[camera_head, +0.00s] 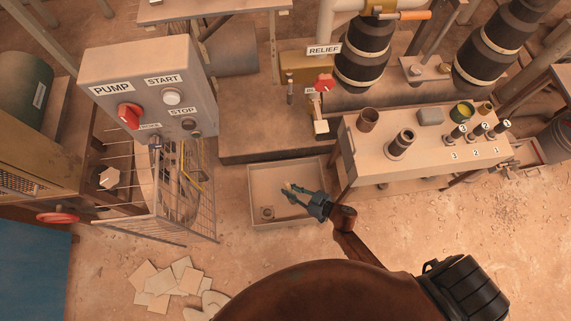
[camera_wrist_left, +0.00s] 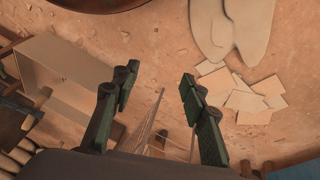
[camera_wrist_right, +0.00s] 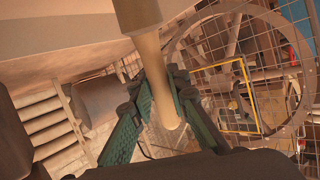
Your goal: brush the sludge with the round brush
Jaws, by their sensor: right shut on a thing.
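My right gripper (camera_head: 308,202) is over the shallow tray (camera_head: 256,222) on the floor. It is shut on a pale, round-handled tool, seen best in the right wrist view (camera_wrist_right: 152,62); I take it to be the round brush. Its bristles cannot be made out. In the head view only a small pale part of it (camera_head: 289,187) shows beyond the fingers. My left gripper (camera_wrist_left: 157,84) is open and empty in the left wrist view, above the floor. I cannot make out any sludge for certain.
A pump control box (camera_head: 148,80) and a wire cage (camera_head: 185,215) stand left of the tray. A bench (camera_head: 365,150) with cups and numbered fittings stands right. Loose plates (camera_head: 165,283) lie on the floor. The floor in front of the tray is mostly clear.

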